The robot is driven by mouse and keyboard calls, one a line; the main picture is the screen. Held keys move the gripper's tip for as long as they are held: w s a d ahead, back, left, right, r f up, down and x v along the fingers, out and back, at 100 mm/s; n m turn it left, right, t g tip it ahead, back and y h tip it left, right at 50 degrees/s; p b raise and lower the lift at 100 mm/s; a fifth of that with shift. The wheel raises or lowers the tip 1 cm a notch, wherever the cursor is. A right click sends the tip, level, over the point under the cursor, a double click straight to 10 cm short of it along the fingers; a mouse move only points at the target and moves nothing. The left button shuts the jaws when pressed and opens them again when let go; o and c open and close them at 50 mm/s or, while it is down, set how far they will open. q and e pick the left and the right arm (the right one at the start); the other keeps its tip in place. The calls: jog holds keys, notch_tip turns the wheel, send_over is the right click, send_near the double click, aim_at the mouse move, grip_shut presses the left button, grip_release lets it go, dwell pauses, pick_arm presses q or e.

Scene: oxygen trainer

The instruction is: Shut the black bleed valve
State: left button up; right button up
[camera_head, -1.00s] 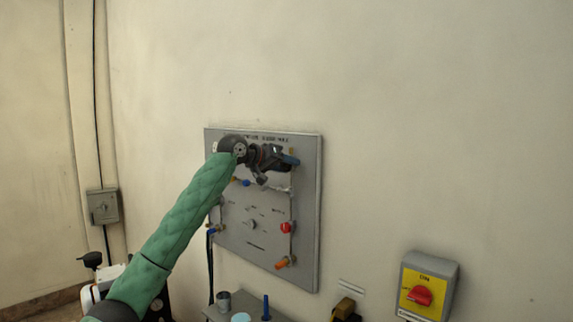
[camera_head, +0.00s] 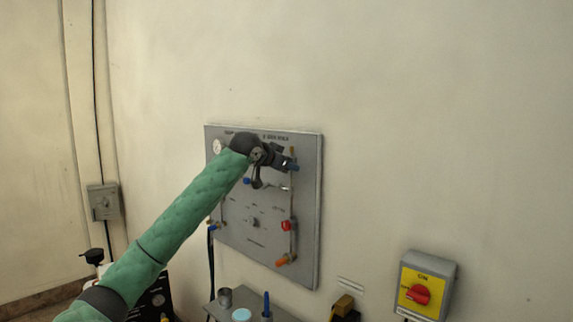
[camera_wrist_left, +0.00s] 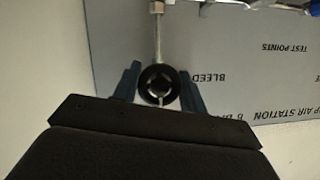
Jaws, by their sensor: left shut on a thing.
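The black bleed valve (camera_wrist_left: 159,85) shows in the left wrist view as a round ring-shaped knob below a thin metal pipe, near the upside-down word BLEED. My left gripper (camera_wrist_left: 160,77) has one blue finger on each side of it and is shut on it. In the head view my left gripper (camera_head: 291,165) is at the upper right of the grey panel (camera_head: 235,205), and the hand hides the valve there. My right gripper is not in view.
A red knob (camera_head: 286,225) and an orange handle (camera_head: 284,261) sit lower on the panel's right side. A gauge (camera_head: 217,147) is at its upper left. A yellow switch box with a red knob (camera_head: 417,294) is at the lower right. The wall above is bare.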

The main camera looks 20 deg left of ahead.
pick_arm(q)
jog(key=shift+f, duration=0.25)
jog(key=shift+m, duration=0.3)
jog(key=o, duration=0.9)
jog(key=shift+o, duration=0.4)
jog(key=shift+r, duration=0.1)
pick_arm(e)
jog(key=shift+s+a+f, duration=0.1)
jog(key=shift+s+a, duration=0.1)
pick_arm(q)
jog(key=shift+r, duration=0.1)
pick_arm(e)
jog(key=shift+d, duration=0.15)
pick_arm(q)
jog(key=shift+s+a, duration=0.1)
jog(key=shift+s, duration=0.1)
jog(key=b+v, duration=0.3)
jog(key=v, duration=0.4)
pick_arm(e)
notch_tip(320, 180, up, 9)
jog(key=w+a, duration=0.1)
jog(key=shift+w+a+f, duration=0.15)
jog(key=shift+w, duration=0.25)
pick_arm(q)
jog(key=shift+s, duration=0.15)
